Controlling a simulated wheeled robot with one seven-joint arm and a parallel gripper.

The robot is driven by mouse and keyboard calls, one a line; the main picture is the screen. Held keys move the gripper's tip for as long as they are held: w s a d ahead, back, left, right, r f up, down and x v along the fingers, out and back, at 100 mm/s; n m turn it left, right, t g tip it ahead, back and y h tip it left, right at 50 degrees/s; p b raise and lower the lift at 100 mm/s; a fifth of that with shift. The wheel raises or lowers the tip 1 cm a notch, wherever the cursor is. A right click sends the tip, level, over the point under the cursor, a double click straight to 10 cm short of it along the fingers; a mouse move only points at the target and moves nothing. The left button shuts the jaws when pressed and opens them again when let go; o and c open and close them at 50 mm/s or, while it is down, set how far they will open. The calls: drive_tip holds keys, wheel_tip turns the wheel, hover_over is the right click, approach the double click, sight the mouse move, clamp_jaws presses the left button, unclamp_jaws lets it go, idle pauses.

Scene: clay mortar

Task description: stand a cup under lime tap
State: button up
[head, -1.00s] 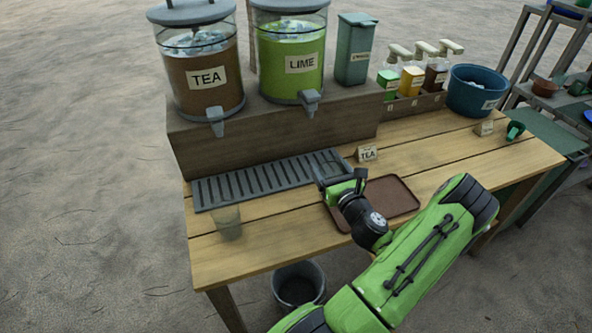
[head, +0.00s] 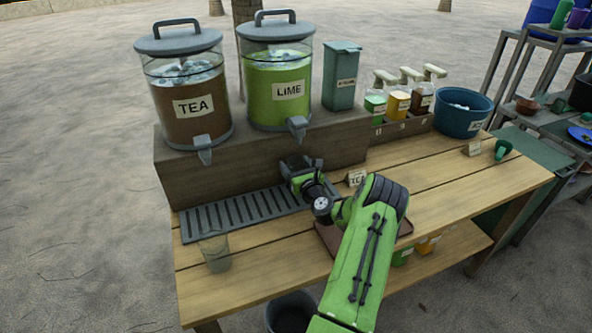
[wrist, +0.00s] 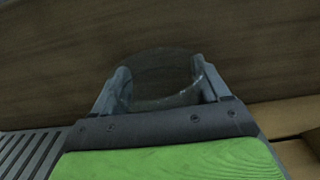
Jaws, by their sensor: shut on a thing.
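The lime dispenser (head: 278,90) holds green liquid behind a LIME label, and its grey tap (head: 298,127) hangs over the front edge of the wooden riser. My gripper (head: 290,166) is below that tap, close to the riser's front face. In the wrist view my gripper (wrist: 160,90) is shut on a clear cup (wrist: 160,68), with a finger on each side. The cup is hard to make out in the head view, and its base is hidden. A second clear cup (head: 214,254) stands on the table in front of the slatted drip tray (head: 232,213).
The tea dispenser (head: 189,105) stands left of the lime one on the riser (head: 245,165). A small sign (head: 356,177) stands right of my gripper. My arm hides most of a brown tray (head: 328,238). Bottles (head: 399,103) and a blue tub (head: 462,112) stand farther right.

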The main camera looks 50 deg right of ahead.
drive_tip(key=shift+f, duration=0.15)
drive_tip(key=o, duration=1)
drive_tip(key=shift+r, duration=0.25)
drive_tip(key=v, duration=1.2)
